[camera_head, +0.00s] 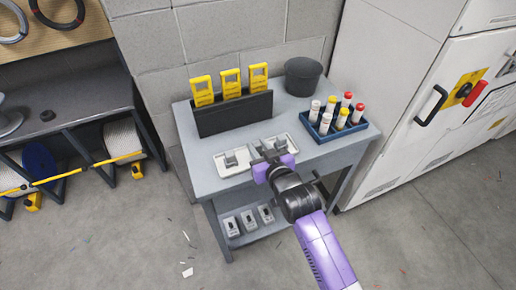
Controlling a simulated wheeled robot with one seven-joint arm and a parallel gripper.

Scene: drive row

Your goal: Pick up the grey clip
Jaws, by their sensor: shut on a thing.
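My gripper (266,152), with purple parts at its wrist, reaches over the front of the grey table to the right-hand white tray. It is shut on a small grey thing, which looks like a grey clip; the fingers hide most of it. Whether it is clear of the tray cannot be told. Another grey clip (231,159) lies in the left-hand white tray (222,171), to the left of my gripper. A grey piece (281,145) also shows in the right-hand white tray (290,149), just beside the fingers.
On the table (203,178) stand a dark holder (235,115) with yellow devices, a dark bucket (304,76) and a blue rack (357,133) of capped tubes. Several grey boxes (248,220) sit on the lower shelf. A white cabinet (405,90) stands close on the right.

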